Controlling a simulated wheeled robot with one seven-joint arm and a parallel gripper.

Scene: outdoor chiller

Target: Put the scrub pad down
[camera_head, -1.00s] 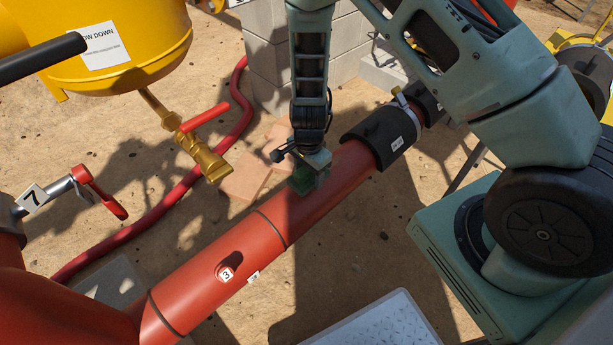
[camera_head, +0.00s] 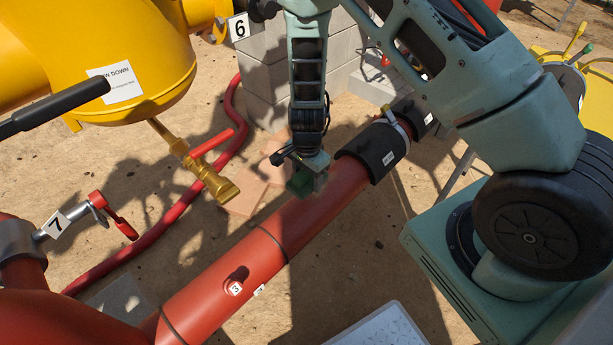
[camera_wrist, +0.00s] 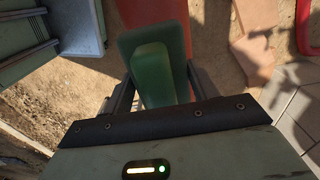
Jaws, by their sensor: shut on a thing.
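The green scrub pad (camera_wrist: 158,75) is between the fingers of my gripper (camera_wrist: 160,90) in the wrist view, and the gripper is shut on it. In the head view the pad (camera_head: 299,184) shows as a small dark green block below my gripper (camera_head: 306,174). It is at the red pipe (camera_head: 285,222), over the pipe's upper left side. I cannot tell whether the pad touches the pipe. The wrist view shows part of the red pipe (camera_wrist: 150,10) beyond the pad.
A black collar (camera_head: 372,150) wraps the pipe to the right. A brass valve with a red lever (camera_head: 212,143) hangs to the left. Flat tan slabs (camera_head: 243,195) and a red hose (camera_head: 180,208) lie on the ground. A pale tray (camera_head: 378,328) is at the bottom. Grey blocks (camera_head: 262,75) stand behind.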

